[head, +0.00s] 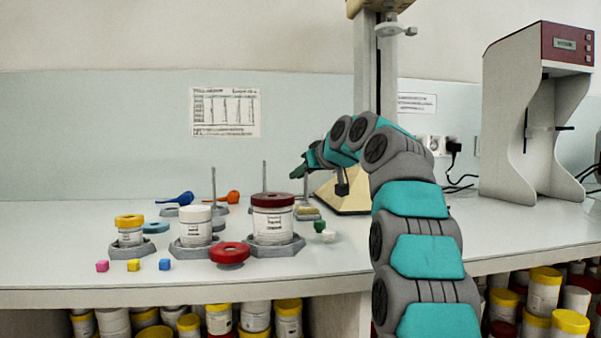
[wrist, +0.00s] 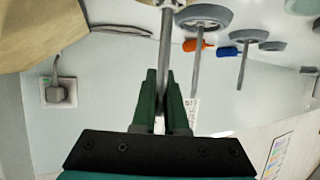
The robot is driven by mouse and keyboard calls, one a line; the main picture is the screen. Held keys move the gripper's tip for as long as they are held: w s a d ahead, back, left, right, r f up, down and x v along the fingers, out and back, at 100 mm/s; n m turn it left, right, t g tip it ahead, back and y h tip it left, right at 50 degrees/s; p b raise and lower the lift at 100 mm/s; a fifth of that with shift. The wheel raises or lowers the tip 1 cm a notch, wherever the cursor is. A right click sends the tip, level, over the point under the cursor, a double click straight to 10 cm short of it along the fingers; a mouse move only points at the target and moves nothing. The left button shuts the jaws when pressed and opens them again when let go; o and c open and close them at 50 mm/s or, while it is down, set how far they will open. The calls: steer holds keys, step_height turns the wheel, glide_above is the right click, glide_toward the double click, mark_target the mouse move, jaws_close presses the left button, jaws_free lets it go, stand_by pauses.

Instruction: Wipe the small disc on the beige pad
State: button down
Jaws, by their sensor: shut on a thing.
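My gripper (head: 299,172) has green fingers, which also show in the wrist view (wrist: 162,105). They are shut around a thin grey upright rod (wrist: 166,50). Its lower end is at the top edge of the wrist view, where a grey piece just shows; I take this to be the small disc's stem, but the disc itself is not clear. In the head view, the rod comes down below my gripper to the small beige pad (head: 307,211) on a grey base. I cannot tell whether the disc touches the pad.
Two other upright rods with grey discs (wrist: 203,17) (wrist: 245,35) stand to the left in the head view. A beige-footed machine (head: 345,200) stands behind my arm.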

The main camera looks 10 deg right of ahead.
steer(key=shift+w+f, duration=0.1)
steer(key=shift+w, duration=0.3)
steer(key=shift+s, duration=0.25)
steer(key=shift+s, duration=0.35)
steer(key=shift+r+p, duration=1.2)
steer(key=shift+r, duration=0.4)
steer(key=shift+r+p, duration=1.45)
steer(key=shift+r, duration=0.1)
